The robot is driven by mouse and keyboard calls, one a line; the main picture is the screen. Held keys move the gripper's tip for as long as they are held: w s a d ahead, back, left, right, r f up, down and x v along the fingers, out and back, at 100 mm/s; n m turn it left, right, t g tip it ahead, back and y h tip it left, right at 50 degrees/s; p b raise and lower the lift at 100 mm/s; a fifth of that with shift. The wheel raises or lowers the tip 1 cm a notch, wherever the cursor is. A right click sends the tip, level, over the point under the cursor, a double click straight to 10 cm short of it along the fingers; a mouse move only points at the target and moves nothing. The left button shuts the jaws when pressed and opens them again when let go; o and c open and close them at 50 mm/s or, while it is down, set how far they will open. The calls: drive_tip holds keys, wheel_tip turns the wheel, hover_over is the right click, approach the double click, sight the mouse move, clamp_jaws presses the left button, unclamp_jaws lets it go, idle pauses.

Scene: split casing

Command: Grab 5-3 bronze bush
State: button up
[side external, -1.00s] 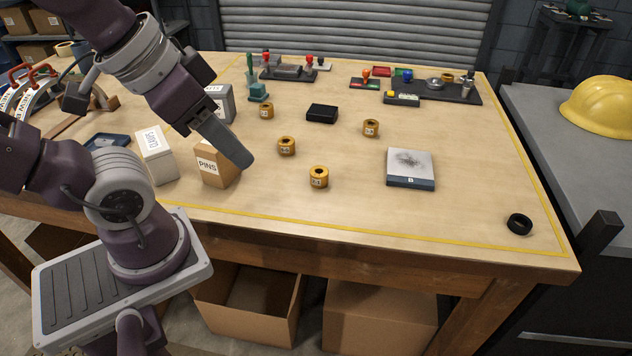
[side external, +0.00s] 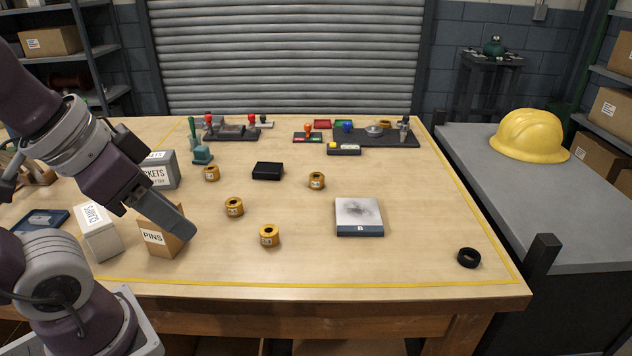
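Several bronze bushes stand apart on the wooden table, each with a small pale label too small to read surely. One is at the back left (side external: 211,173), one at middle left (side external: 234,207), one at the front (side external: 269,236) and one at the right (side external: 316,180). I cannot tell which is 5-3. My gripper (side external: 178,226) points down and to the right, in front of the PINS box in the picture, left of the bushes and apart from them. It is seen side-on, so its opening is hidden. No bush shows in it.
The PINS box (side external: 158,240), a white box (side external: 97,232) and a grey box (side external: 160,171) stand at the left. A black block (side external: 267,171), a grey-topped plate (side external: 359,215) and a black ring (side external: 469,258) lie among free table space. Stamps and trays line the back.

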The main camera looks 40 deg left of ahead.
drive_tip(key=o, duration=0.6)
drive_tip(key=w+a+r+t+y, duration=0.15)
drive_tip(key=w+a, duration=0.35)
drive_tip(key=w, duration=0.5)
drive_tip(key=w+a+r+t+y, duration=0.15)
drive_tip(key=w+a, duration=0.35)
drive_tip(key=w, duration=0.5)
drive_tip(key=m+t+h, duration=0.3)
drive_tip(key=t+h, duration=0.1)
drive_tip(key=h, duration=0.2)
hover_over(319, 176)
drive_tip(key=s+a, duration=0.1)
drive_tip(key=s, duration=0.3)
wheel_tip(319, 176, down, 16)
drive_tip(key=shift+h, duration=0.3)
wheel_tip(319, 176, down, 7)
drive_tip(key=shift+w+d+f, duration=0.1)
drive_tip(key=shift+w+f, duration=0.05)
drive_tip(key=shift+w+d+f+t, duration=0.2)
drive_tip(key=shift+w+f, duration=0.15)
drive_tip(key=shift+w, duration=0.35)
drive_tip(key=shift+w+d+f+t, duration=0.15)
drive_tip(key=shift+w+f, duration=0.15)
drive_tip(key=shift+w, duration=0.35)
